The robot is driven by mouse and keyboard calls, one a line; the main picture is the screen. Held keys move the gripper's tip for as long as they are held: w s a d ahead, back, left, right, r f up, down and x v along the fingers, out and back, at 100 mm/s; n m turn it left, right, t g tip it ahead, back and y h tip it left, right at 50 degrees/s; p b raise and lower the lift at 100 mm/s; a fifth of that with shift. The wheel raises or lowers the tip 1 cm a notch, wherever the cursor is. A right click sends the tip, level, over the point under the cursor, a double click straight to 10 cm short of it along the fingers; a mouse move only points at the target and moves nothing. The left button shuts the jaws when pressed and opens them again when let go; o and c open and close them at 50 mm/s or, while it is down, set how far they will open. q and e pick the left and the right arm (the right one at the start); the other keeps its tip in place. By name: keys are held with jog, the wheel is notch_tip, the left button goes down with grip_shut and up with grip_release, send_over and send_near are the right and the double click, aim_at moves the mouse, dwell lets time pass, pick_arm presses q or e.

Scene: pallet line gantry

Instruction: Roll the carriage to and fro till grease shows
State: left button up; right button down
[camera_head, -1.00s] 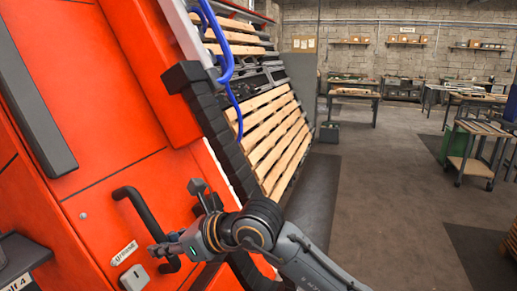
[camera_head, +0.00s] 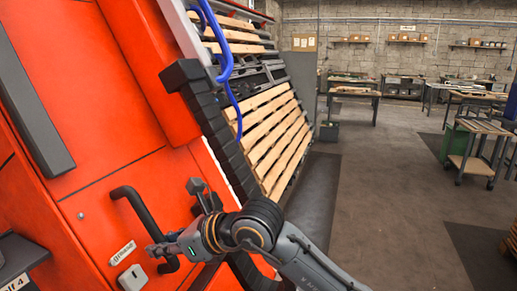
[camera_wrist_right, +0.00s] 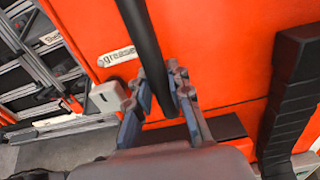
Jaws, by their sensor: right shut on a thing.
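The orange carriage panel (camera_head: 110,135) fills the left of the head view. A black bar handle (camera_head: 133,198) is fixed to its lower face. My right gripper (camera_head: 160,249) is at the lower end of this handle. In the right wrist view its fingers (camera_wrist_right: 161,88) lie on both sides of the handle (camera_wrist_right: 146,42), shut on it. A white label reading "grease" (camera_wrist_right: 117,57) is on the panel beside the handle; it also shows in the head view (camera_head: 123,253). My left gripper is not in view.
A black ribbed chain (camera_head: 222,135) runs along the panel's right edge, close to my right wrist. Blue hoses (camera_head: 225,65) hang above. Wooden pallets (camera_head: 270,140) stand behind. A pale box fitting (camera_head: 133,278) sits below the label. Open floor (camera_head: 390,200) lies to the right.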

jog(key=shift+s+a+f, duration=0.15)
jog(key=shift+s+a, duration=0.1)
jog(key=shift+s, duration=0.3)
jog(key=shift+s+a+f, duration=0.1)
jog(key=shift+s+a, duration=0.1)
jog(key=shift+s, duration=0.35)
jog(key=shift+s+r, duration=0.1)
jog(key=shift+s, duration=0.1)
jog(key=shift+w+d+r, duration=0.1)
jog(key=shift+w+r, duration=0.05)
jog(key=shift+w+d+r+b, duration=0.2)
jog(key=shift+w+b, duration=0.25)
jog(key=shift+w, duration=0.1)
jog(key=shift+w+d, duration=0.1)
jog(key=shift+w, duration=0.4)
dwell(0.3)
jog(key=shift+s+f, duration=0.2)
jog(key=shift+f, duration=0.05)
dwell(0.4)
